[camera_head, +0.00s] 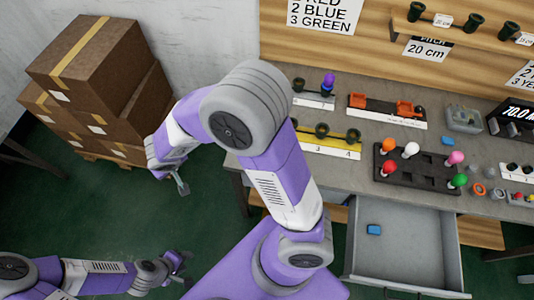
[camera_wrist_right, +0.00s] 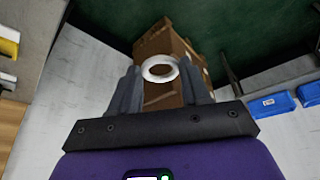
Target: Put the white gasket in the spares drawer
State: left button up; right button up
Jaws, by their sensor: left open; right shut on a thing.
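The white gasket (camera_wrist_right: 147,69) is a ring held between the two fingers of my right gripper (camera_wrist_right: 160,85) in the right wrist view. In the head view my right gripper (camera_head: 181,186) is small and partly hidden, over the green floor near the cartons. I cannot make out the gasket there. A grey drawer (camera_head: 412,252) stands pulled open under the workbench, to the right of my right arm. It holds a small blue block and is otherwise bare. My left gripper (camera_head: 178,267) is open and empty at the lower left, away from the bench.
Stacked cartons (camera_head: 85,65) stand on a pallet at the upper left. The workbench (camera_head: 350,180) carries a dark tray (camera_head: 415,172) with coloured bulb-shaped parts, sockets on strips and loose rings. Blue bins (camera_wrist_right: 272,106) lie on a pale surface in the right wrist view.

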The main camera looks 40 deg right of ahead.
aim_at(403, 240)
jog(key=u, duration=0.05)
jog(key=k, duration=1.2)
jog(key=z, duration=0.6)
